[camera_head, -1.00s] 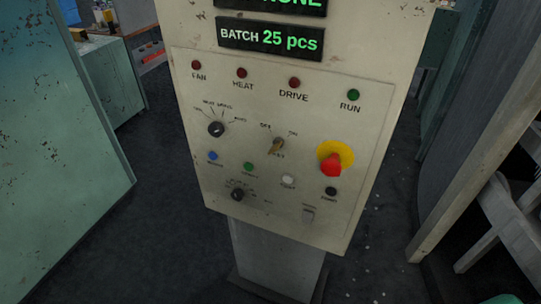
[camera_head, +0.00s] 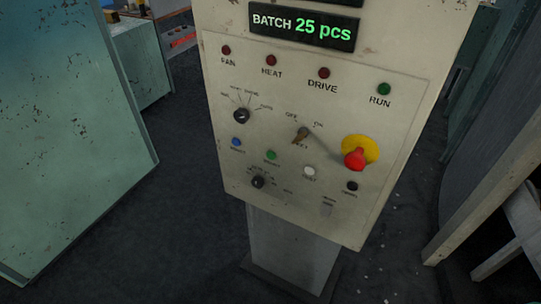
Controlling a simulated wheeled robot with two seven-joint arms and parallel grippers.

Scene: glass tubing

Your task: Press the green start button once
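The beige control panel (camera_head: 300,200) stands tilted in the picture on a grey post. A small green button (camera_head: 271,155) sits in its lower row, between a blue button (camera_head: 236,142) and a white button (camera_head: 309,172); the label under it is too small to read. A separate green RUN lamp (camera_head: 384,89) is at the upper right. Neither of my grippers shows in the head view, and nothing touches the panel.
A red emergency knob on a yellow disc (camera_head: 358,152), a black button (camera_head: 352,186), rotary knobs (camera_head: 241,116) and a key switch (camera_head: 300,135) share the panel. A green cabinet (camera_head: 70,130) stands left; grey machinery (camera_head: 495,130) stands right. Dark floor lies between.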

